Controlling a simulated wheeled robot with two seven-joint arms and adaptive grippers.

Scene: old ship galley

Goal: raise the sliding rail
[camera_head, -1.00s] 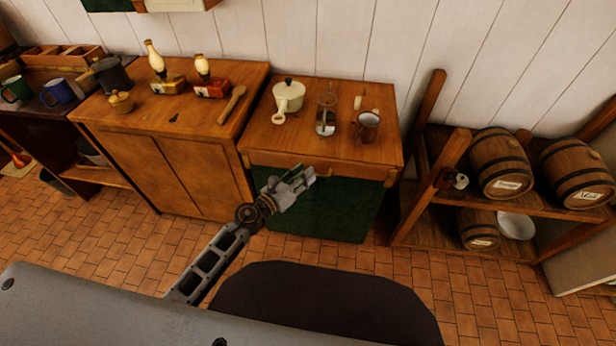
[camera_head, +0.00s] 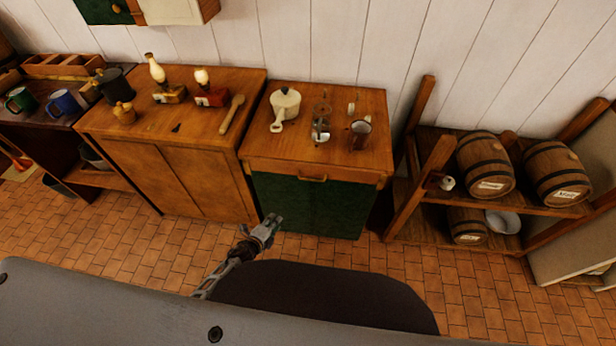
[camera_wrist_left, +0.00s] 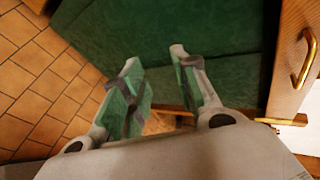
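No part is plainly recognizable as a sliding rail. A wooden front strip with a brass handle (camera_head: 313,178) runs under the top of the small green-fronted cabinet (camera_head: 310,208); I cannot tell whether it is a rail or a drawer. In the left wrist view the brass handle (camera_wrist_left: 305,60) is at the right edge, with the green panel (camera_wrist_left: 180,30) ahead. My left gripper (camera_head: 272,222) is in front of the cabinet's lower left, below the handle and apart from it. Its fingers (camera_wrist_left: 160,85) are spread and empty. My right gripper is not in view.
A cream pot (camera_head: 285,103), a glass press (camera_head: 321,120) and a mug (camera_head: 360,133) stand on the cabinet top. A wider wooden cabinet (camera_head: 190,175) adjoins at left. A rack (camera_head: 425,165) with barrels stands at right. Tiled floor is clear in front.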

